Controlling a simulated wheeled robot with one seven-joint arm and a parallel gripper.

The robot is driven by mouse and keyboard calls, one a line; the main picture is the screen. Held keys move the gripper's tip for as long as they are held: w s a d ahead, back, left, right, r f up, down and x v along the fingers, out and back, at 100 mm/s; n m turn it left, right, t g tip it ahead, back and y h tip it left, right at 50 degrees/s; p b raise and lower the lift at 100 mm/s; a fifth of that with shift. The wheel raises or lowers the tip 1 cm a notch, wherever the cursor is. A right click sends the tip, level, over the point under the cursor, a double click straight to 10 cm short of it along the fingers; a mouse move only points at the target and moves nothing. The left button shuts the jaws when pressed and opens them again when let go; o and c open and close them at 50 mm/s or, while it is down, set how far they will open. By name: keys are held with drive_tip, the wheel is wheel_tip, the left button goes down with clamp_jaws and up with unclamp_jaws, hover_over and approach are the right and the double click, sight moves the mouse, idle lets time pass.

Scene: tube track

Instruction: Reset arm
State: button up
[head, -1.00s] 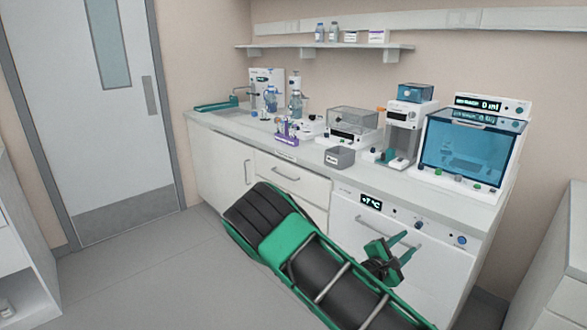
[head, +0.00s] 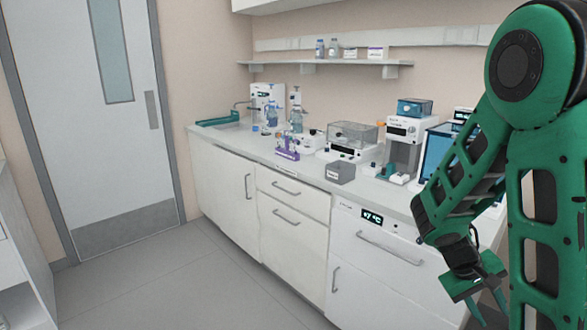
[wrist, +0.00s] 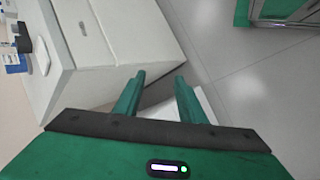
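My gripper (head: 472,296) hangs at the lower right of the head view, in front of the counter and pointing down. My green and black arm is folded up along the right side of that view. In the wrist view my gripper (wrist: 158,82) has its two green fingers apart, with nothing between them. The floor and a white cabinet corner show beyond the fingertips.
The white counter (head: 240,148) runs along the wall with a purple tube rack (head: 288,148), a grey bin (head: 340,172) and lab devices. My arm hides part of the blue-windowed device (head: 433,150). The floor (head: 180,285) at left is clear.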

drive_tip(key=s+a+r+m+t+y, duration=0.1)
drive_tip(key=s+a+r+m+y, duration=0.1)
drive_tip(key=s+a+r, duration=0.3)
drive_tip(key=s+a+r+m+y, duration=0.3)
drive_tip(key=s+a+r+y, duration=0.1)
drive_tip(key=s, duration=0.6)
drive_tip(key=shift+s+a+r+t+y, duration=0.4)
drive_tip(key=shift+r+y, duration=0.1)
drive_tip(key=shift+r, duration=0.25)
